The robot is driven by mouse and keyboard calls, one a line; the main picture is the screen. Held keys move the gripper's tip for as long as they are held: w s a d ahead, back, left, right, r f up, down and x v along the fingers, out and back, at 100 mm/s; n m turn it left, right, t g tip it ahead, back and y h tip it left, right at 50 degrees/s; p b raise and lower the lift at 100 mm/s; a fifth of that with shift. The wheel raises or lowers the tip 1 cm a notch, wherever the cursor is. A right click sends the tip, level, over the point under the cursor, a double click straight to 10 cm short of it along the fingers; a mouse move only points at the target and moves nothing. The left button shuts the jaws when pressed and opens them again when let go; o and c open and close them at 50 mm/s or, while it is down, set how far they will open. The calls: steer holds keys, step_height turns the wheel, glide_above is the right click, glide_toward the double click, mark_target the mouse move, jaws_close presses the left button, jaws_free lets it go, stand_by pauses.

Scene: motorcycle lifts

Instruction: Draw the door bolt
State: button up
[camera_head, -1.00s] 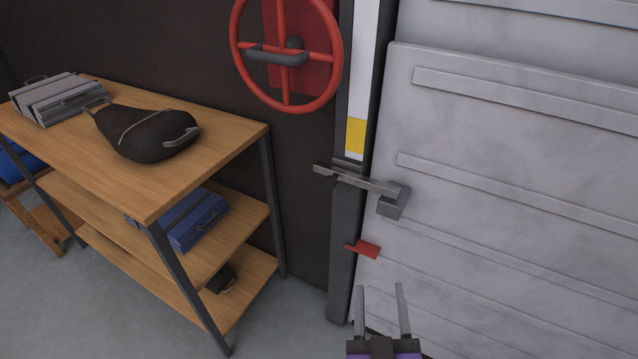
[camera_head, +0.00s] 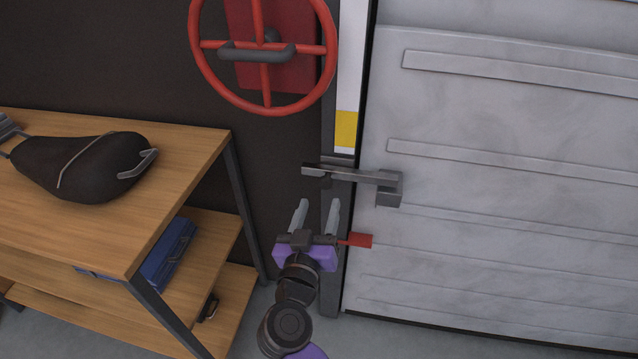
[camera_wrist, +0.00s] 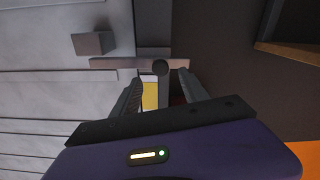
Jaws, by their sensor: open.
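The door bolt (camera_head: 352,175) is a dark grey bar lying across the door's edge and the frame post, with a square block at its right end on the door. The grey ribbed door (camera_head: 480,190) looks shut against the post. My gripper (camera_head: 317,206) is open and empty, below the bolt's left end in the head view.
A red tab (camera_head: 358,240) sticks out at the door's edge, right beside my gripper. A red handwheel (camera_head: 265,105) is on the wall above left. A wooden shelf unit (camera_head: 190,135) with a dark bag (camera_head: 85,165) and a blue case (camera_head: 168,255) stands at left.

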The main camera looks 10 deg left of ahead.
mark_target(325, 186)
steer(key=shift+w+d+p, duration=0.15)
steer(key=shift+w+p, duration=0.2)
steer(key=shift+w, duration=3.5)
jaws_close()
